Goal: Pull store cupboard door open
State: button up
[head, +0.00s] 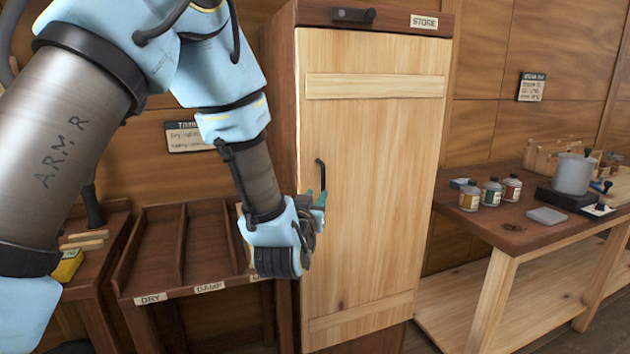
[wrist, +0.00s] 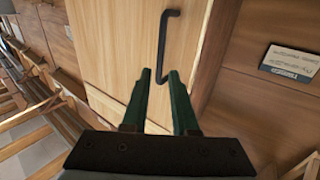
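The store cupboard door (head: 375,200) is pale wood with two cross battens and looks shut in its dark red-brown frame (head: 284,110). A black bar handle (head: 321,172) stands upright near the door's left edge. It also shows in the wrist view (wrist: 162,45), with its lower end bent towards the door. My gripper (head: 320,199) is at the handle's lower part. In the wrist view its green fingers (wrist: 160,74) are apart, with the handle's lower end showing at or just beyond the gap between the tips. I cannot tell whether they touch it.
A dark latch-like bar (head: 353,15) and a STORE label (head: 424,22) are on the cupboard's top rail. At right, a bench (head: 505,232) holds jars (head: 491,192) and a pot (head: 573,174). At left is a divided rack (head: 185,245) labelled DRY and DAMP.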

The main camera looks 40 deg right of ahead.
aim_at(323, 185)
jog(key=p+x, duration=0.2)
jog(key=x, duration=0.5)
jog(key=shift+w+d+p, duration=0.1)
jog(key=shift+d+p, duration=0.05)
jog(key=shift+p, duration=0.25)
jog(key=shift+w+d, duration=0.4)
jog(key=shift+d, duration=0.15)
jog(key=shift+c, duration=0.4)
grip_shut()
